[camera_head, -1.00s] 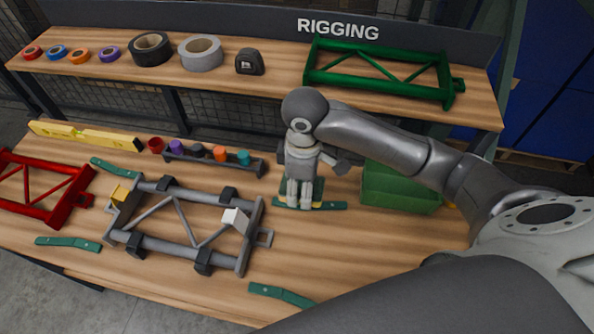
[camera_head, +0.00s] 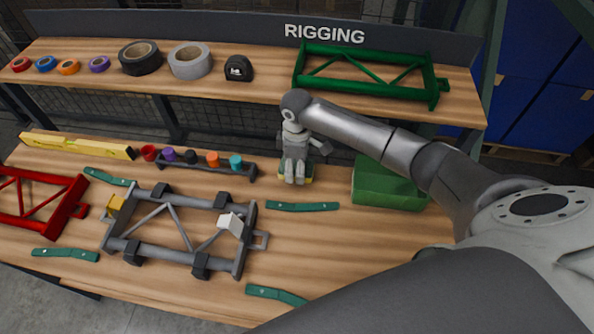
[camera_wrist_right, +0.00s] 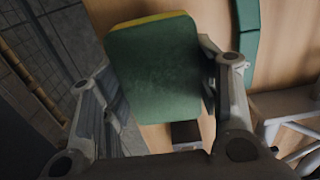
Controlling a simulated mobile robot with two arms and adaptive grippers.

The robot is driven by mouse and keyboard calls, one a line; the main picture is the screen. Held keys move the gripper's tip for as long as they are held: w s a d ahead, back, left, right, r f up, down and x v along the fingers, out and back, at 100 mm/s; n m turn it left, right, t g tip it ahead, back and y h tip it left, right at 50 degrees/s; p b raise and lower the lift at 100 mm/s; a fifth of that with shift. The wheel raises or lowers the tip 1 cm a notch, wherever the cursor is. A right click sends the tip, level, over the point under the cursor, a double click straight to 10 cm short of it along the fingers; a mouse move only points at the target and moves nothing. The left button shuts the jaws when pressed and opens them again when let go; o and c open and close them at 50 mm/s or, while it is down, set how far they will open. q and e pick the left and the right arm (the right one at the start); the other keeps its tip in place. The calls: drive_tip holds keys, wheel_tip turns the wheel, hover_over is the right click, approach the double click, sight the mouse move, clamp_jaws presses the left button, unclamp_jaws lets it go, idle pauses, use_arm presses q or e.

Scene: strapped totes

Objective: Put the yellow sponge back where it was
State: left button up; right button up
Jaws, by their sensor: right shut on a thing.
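My right gripper (camera_head: 295,172) is shut on the yellow sponge (camera_wrist_right: 155,70), which has a green scouring face. The sponge's green face fills the middle of the right wrist view, with a thin yellow edge at its top. In the head view only slivers of the sponge (camera_head: 309,180) show around the fingers. The gripper points down at the back of the bench, between the rack of coloured items and the green bin. I cannot tell whether the sponge touches the bench. My left gripper is not in view.
A green bin (camera_head: 385,190) stands right of the gripper, and a small rack (camera_head: 207,170) left of it. A green strap (camera_head: 302,206) lies just in front. A grey frame (camera_head: 185,252) sits front left. The bench right of that frame is mostly clear.

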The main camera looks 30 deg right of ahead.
drive_tip(key=shift+f, duration=1.6)
drive_tip(key=shift+f, duration=0.1)
drive_tip(key=o, duration=1)
drive_tip(key=shift+d, duration=0.1)
wheel_tip(320, 180, up, 12)
drive_tip(key=shift+r+b, duration=0.15)
drive_tip(key=shift+b, duration=0.35)
